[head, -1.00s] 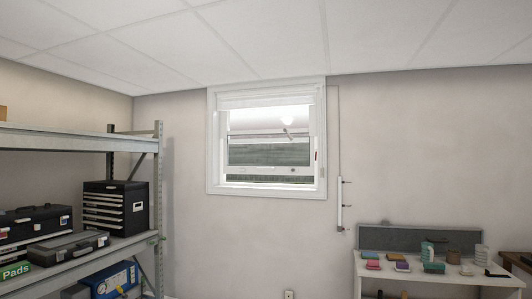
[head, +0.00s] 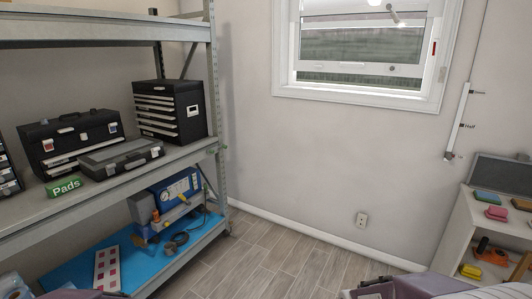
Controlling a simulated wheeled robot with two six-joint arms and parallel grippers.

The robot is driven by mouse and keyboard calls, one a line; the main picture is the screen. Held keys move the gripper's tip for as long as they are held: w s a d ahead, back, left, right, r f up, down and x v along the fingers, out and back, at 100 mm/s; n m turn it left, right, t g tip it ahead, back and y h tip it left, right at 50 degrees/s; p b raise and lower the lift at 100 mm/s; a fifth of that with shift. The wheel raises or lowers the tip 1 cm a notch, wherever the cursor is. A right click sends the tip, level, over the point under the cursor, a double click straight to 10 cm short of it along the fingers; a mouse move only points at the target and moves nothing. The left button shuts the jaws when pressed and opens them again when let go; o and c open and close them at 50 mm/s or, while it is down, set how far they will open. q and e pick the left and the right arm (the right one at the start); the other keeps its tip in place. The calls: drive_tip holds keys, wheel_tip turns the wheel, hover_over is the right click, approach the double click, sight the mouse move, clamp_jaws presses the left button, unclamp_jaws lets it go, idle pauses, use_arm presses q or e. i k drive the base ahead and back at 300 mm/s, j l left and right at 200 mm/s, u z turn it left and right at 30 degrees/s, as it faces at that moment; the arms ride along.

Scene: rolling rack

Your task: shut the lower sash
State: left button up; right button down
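The window (head: 365,94) is in the upper right of the head view, its top cut off. Its lower sash (head: 348,69) has a white bottom rail with small fittings. The rail stands above the sill, leaving a narrow open gap (head: 357,82) below it. On the wall to the right is a slanted-looking white strip (head: 462,118) with several marks, one reading "Half"; the other labels are too small to read. A small block (head: 448,156) sits at its lower end, and a thin line runs upward from the strip. Parts of my arms show at the bottom edge; neither gripper is clearly visible.
A metal shelf rack (head: 218,120) with toolboxes, a green "Pads" box (head: 65,187) and a blue machine (head: 180,188) stands left. A white shelf unit (head: 462,225) with small items stands right. Between them the wood-look floor (head: 275,262) is clear. An outlet (head: 361,220) is on the wall.

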sight(407, 70)
drive_tip(key=i+z, duration=0.1)
drive_tip(key=i, duration=0.55)
drive_tip(key=i+j, duration=0.15)
drive_tip(key=i, duration=0.5)
drive_tip(key=i+z, duration=0.15)
drive_tip(key=i, duration=0.55)
drive_tip(key=i+j+z, duration=0.1)
drive_tip(key=i+j, duration=0.15)
drive_tip(key=i, duration=0.4)
